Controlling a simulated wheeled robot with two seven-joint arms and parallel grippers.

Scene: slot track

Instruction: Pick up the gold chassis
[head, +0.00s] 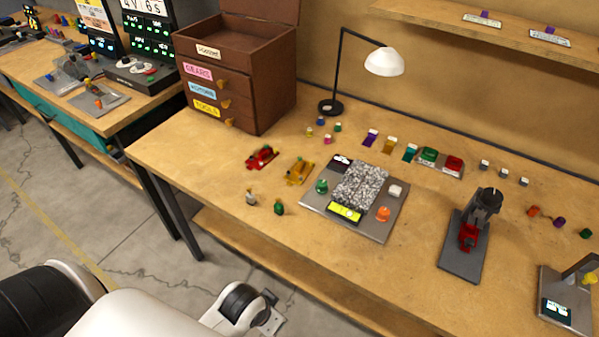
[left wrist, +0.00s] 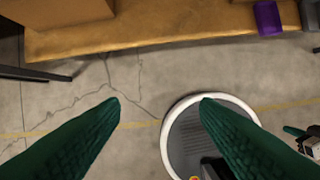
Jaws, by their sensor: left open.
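The gold chassis (head: 299,170) lies on the workbench in the head view, right of a red chassis (head: 262,157) and left of the grey board. My left gripper (left wrist: 160,103) shows in the left wrist view as two dark green fingers, spread apart with nothing between them. It is over the floor, in front of the bench edge and away from the gold chassis. The gold chassis cannot be made out in the left wrist view. A green and white part at the right edge of that view may be my right gripper; its jaws cannot be told.
A grey board (head: 385,222) with a speckled patch lies right of the gold chassis. Two small figures (head: 265,204) stand in front of it. A brown drawer cabinet (head: 240,75) is at the back left, with a lamp (head: 384,62) beside it. The front left bench is bare.

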